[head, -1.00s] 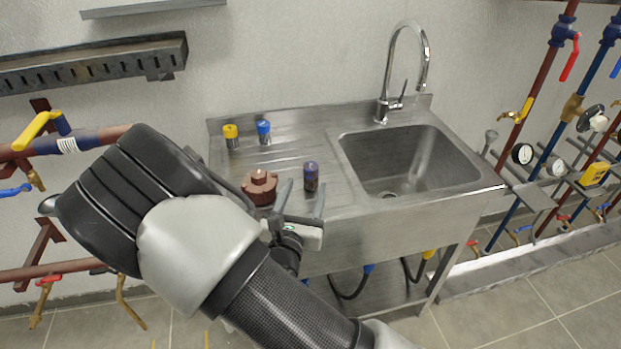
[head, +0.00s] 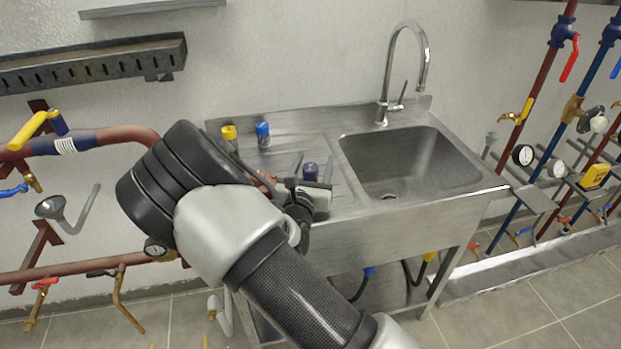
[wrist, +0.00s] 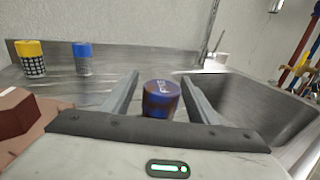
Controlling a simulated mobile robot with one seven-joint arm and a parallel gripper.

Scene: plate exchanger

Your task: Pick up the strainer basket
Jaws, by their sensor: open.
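In the wrist view the dark cylinder (wrist: 161,99) sits between my two fingers, with a gap on each side. My gripper (wrist: 161,80) is open around it and seems not to touch it. In the head view my gripper (head: 312,166) is low over the drainboard. Two mesh cylinders, one with a yellow cap (wrist: 33,60) and one with a blue cap (wrist: 83,59), stand farther back.
A red-brown fitting (wrist: 24,118) lies close to the left of my gripper and is mostly hidden by my arm in the head view. The sink basin (head: 405,165) and tall faucet (head: 383,105) are to the right. The wall (head: 290,50) closes the back.

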